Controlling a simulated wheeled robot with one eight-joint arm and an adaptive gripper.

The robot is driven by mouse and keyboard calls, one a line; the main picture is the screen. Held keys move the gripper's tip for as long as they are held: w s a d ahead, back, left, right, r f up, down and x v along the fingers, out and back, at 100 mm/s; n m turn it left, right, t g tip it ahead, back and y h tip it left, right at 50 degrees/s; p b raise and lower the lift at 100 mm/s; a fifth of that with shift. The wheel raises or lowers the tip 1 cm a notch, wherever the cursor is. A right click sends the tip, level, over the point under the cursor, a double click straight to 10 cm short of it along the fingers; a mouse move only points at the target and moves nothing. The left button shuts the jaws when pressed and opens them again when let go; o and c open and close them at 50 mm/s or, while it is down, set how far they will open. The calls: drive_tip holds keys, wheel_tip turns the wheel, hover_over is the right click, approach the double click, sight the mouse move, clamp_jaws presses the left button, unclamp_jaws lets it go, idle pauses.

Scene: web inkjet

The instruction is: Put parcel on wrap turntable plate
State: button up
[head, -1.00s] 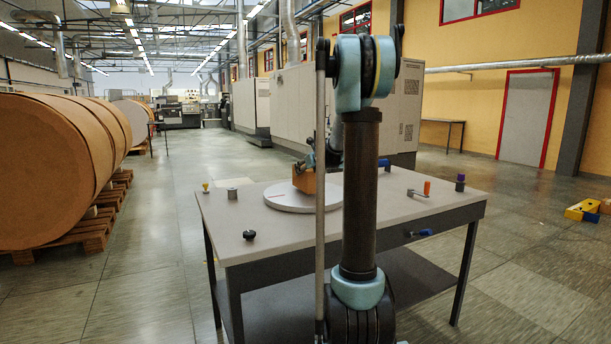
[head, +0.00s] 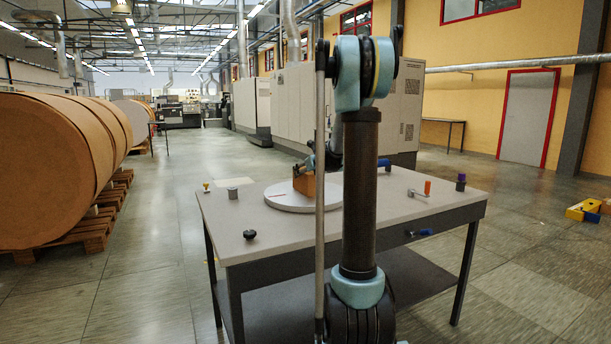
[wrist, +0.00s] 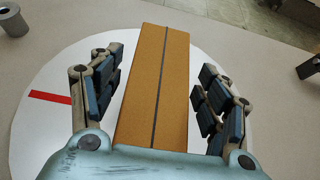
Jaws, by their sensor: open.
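The parcel (wrist: 152,85) is a brown box with a dark stripe along its top. It rests on the round white turntable plate (wrist: 40,125), which has a red mark near its left rim. In the head view the parcel (head: 304,186) shows partly behind my arm, on the plate (head: 283,203). My gripper (wrist: 158,92) is open, with one finger on each side of the parcel and a visible gap on both sides. In the head view my gripper (head: 308,165) is at the parcel, mostly hidden.
The plate stands on a grey table (head: 270,238). A grey cylinder (head: 232,193), a black knob (head: 249,235), an orange-handled crank (head: 427,188) and a purple-topped item (head: 461,181) stand around it. Large paper rolls (head: 50,170) lie at left.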

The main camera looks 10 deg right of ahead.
drive_tip(key=v, duration=1.2)
drive_tip(key=s+a+f+n+g, duration=0.1)
drive_tip(key=s+a+f+n, duration=0.1)
drive_tip(key=s+n, duration=0.3)
drive_tip(key=s+a+f+n+g, duration=0.2)
drive_tip(key=s+f+n, duration=0.2)
drive_tip(key=s, duration=0.6)
drive_tip(key=s+a+f+n+g, duration=0.2)
drive_tip(key=s+a+f+n, duration=0.1)
drive_tip(key=s+n, duration=0.4)
drive_tip(key=shift+s+f+n+h, duration=0.3)
drive_tip(key=shift+s+f, duration=0.25)
drive_tip(key=shift+s, duration=0.2)
drive_tip(key=s+d+f+n+g+h, duration=0.1)
drive_tip(key=s+f+n+g, duration=0.1)
drive_tip(key=s+f+n, duration=0.5)
drive_tip(key=s+d+f+n+g+h, duration=0.2)
drive_tip(key=s+f+n, duration=0.5)
drive_tip(key=s, duration=0.9)
drive_tip(key=shift+n, duration=1)
drive_tip(key=shift+w+d, duration=0.1)
drive_tip(key=shift+w+f+g, duration=0.2)
drive_tip(key=shift+w+g, duration=0.1)
drive_tip(key=shift+w, duration=0.15)
